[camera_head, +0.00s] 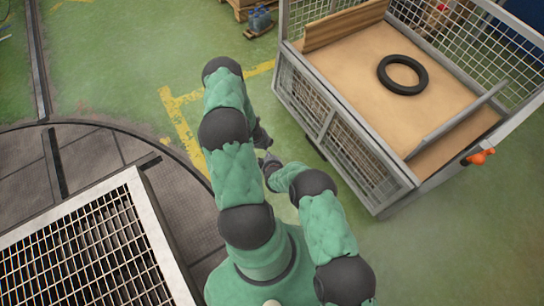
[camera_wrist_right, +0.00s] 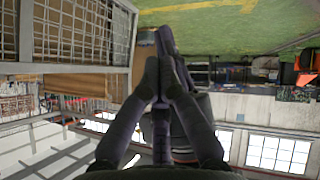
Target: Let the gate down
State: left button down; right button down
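A cage cart (camera_head: 400,180) with mesh sides stands at the upper right. Its near-left mesh panel (camera_head: 350,137) hangs below the level of the wooden deck (camera_head: 360,55); I cannot tell which panel is the gate. An orange handle (camera_head: 478,157) sits at its right corner. My left gripper (camera_head: 262,136) is small and partly hidden beside my left arm, left of the cart, its fingers unclear. My right gripper (camera_head: 268,160) is just below it, apart from the cart. In the right wrist view, its fingers (camera_wrist_right: 160,75) meet with nothing seen between them.
A black ring (camera_head: 403,75) lies on the deck, near an upright wooden board (camera_head: 343,24). A metal grating (camera_head: 85,255) in a pale frame is at the lower left, by the round turntable (camera_head: 100,150). Bottles on a pallet (camera_head: 260,18) stand at the top. Green floor beside the cart is clear.

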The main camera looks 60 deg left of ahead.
jog(key=shift+w+a+f, duration=0.25)
jog(key=shift+w+f, duration=0.15)
jog(key=shift+f, duration=0.45)
jog(key=shift+w+a+f, duration=0.25)
jog(key=shift+w+f, duration=0.15)
jog(key=shift+f, duration=0.4)
jog(key=shift+w+a+f, duration=0.25)
jog(key=shift+w+f, duration=0.15)
jog(key=shift+f, duration=0.45)
jog(key=shift+w+f, duration=0.2)
jog(key=shift+f, duration=1.1)
pick_arm(q)
jog(key=c, duration=0.9)
grip_release()
jog(key=shift+c, duration=0.2)
jog(key=shift+r, duration=0.1)
